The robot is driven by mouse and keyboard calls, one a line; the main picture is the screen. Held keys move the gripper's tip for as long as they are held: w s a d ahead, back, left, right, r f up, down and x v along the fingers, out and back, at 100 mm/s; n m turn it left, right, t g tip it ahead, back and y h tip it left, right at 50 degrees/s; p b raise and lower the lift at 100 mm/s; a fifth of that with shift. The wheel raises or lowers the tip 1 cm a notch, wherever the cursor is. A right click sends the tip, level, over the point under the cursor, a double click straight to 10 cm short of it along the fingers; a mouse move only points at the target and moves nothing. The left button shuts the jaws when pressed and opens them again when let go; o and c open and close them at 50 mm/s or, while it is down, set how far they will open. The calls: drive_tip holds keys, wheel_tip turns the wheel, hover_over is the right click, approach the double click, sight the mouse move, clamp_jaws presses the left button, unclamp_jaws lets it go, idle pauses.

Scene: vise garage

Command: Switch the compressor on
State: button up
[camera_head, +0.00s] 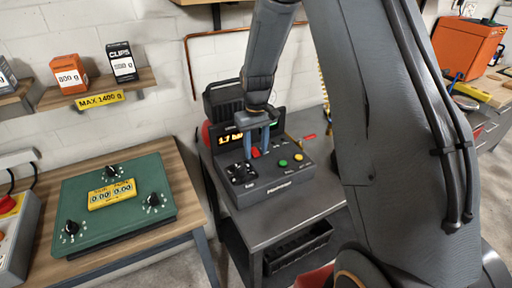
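The compressor (275,188) is a dark grey control box on a grey metal table, in the middle of the head view. Its lit display (231,141) reads about 1.7 bar in yellow and is partly hidden by my gripper.
A green box (115,205) with dials and a yellow counter sits on the wooden bench at the left. A shelf (60,98) above holds small boxes. The grey table (265,228) has a black crate (297,246) below. An orange case (467,48) stands at the far right.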

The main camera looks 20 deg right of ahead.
clamp_jaws()
drive_tip(key=shift+w, duration=0.1)
drive_tip(key=shift+w+g, duration=0.35)
drive_tip(key=shift+g, duration=0.75)
drive_tip(key=shift+a+r+g+h+b, duration=0.1)
drive_tip(key=shift+g+h+b, duration=0.2)
drive_tip(key=shift+g+b, duration=0.25)
unclamp_jaws()
